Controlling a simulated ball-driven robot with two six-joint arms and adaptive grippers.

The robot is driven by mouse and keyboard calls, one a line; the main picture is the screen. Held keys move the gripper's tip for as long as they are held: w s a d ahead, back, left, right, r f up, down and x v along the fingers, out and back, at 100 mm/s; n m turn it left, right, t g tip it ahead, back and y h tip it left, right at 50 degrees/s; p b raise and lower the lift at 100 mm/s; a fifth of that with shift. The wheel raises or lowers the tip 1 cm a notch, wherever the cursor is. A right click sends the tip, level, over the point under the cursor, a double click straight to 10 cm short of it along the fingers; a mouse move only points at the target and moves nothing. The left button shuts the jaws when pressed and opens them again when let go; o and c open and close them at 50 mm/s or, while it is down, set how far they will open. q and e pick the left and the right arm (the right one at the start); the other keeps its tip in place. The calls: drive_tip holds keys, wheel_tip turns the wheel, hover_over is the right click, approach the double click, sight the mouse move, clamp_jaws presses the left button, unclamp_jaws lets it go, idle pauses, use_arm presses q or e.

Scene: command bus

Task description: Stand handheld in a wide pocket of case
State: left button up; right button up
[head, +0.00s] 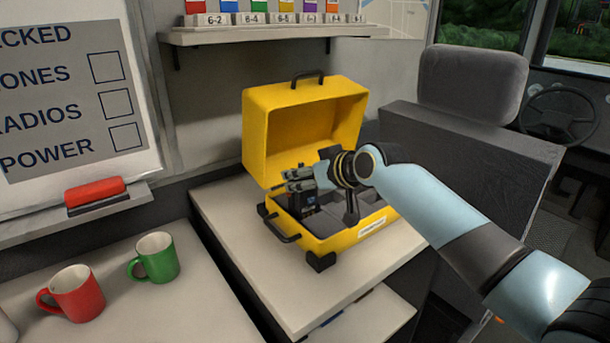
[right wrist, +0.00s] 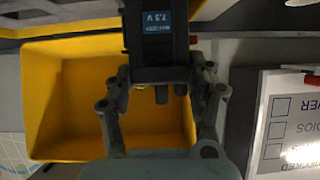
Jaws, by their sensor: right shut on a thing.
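The yellow case (head: 330,247) stands open on the light counter, its lid (head: 300,125) raised at the back. Inside are grey pockets (head: 350,212) with dark dividers. My right gripper (head: 302,182) is over the left part of the case. It is shut on a black handheld (right wrist: 155,40) with a blue 7.5 V label, seen in the right wrist view between the fingers (right wrist: 160,76). In the head view the handheld (head: 309,203) hangs down at the case's left side. Its lower end is hidden, so I cannot tell whether it touches a pocket floor. My left gripper is not in view.
A red mug (head: 78,296) and a green mug (head: 156,260) stand on the left counter, apart from the case. A whiteboard (head: 75,90) with a red eraser (head: 95,191) is at left. A shelf (head: 270,36) with numbered blocks is above. A seat (head: 470,85) is behind.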

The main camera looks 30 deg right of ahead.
drive_tip(key=shift+f, duration=0.1)
idle(0.3)
drive_tip(key=o, duration=1.4)
drive_tip(key=shift+s, duration=0.1)
drive_tip(key=v, duration=1.1)
drive_tip(key=shift+s+r, duration=0.25)
drive_tip(key=shift+s, duration=0.05)
